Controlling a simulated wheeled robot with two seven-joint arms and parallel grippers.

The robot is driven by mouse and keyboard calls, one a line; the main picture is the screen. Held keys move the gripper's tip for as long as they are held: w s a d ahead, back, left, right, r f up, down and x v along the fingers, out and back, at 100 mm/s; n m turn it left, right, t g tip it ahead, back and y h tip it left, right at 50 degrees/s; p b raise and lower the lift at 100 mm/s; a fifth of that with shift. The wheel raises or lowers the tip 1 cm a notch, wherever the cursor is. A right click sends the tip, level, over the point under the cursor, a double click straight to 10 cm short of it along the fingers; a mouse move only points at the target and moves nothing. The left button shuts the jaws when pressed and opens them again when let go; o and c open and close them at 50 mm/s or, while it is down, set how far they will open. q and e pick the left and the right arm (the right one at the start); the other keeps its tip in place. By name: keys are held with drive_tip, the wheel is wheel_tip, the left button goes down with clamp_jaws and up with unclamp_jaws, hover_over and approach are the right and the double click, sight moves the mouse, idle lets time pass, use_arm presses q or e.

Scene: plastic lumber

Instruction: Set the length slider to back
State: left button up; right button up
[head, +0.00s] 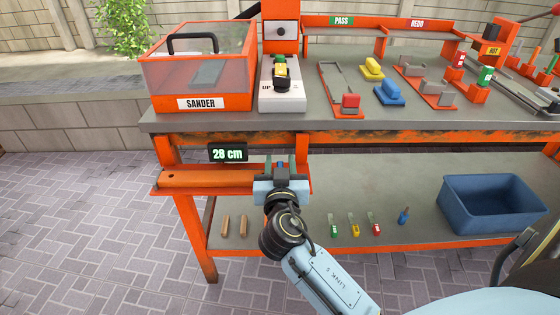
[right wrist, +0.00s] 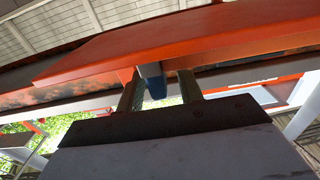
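The length slider is an orange rail (head: 200,180) along the bench's front left, with a display (head: 228,153) reading 28 cm above it. My right gripper (head: 281,168) is at the rail's right end in the head view. In the right wrist view a small blue handle (right wrist: 153,83) hangs under the orange rail (right wrist: 200,45). It lies between the two fingertips of my right gripper (right wrist: 161,88). A gap shows between the handle and the right-hand finger, so the gripper looks open around it. Whether the left-hand finger touches it is unclear. My left gripper is not in view.
The sander box (head: 198,75) and a grey device with a black and yellow switch (head: 281,85) stand on the bench top above. The lower shelf (head: 310,205) holds several small coloured tools and a blue bin (head: 490,205) at right. Paved floor is free at left.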

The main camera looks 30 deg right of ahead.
drive_tip(key=shift+w+d, duration=0.35)
drive_tip(key=shift+w, duration=0.15)
clamp_jaws()
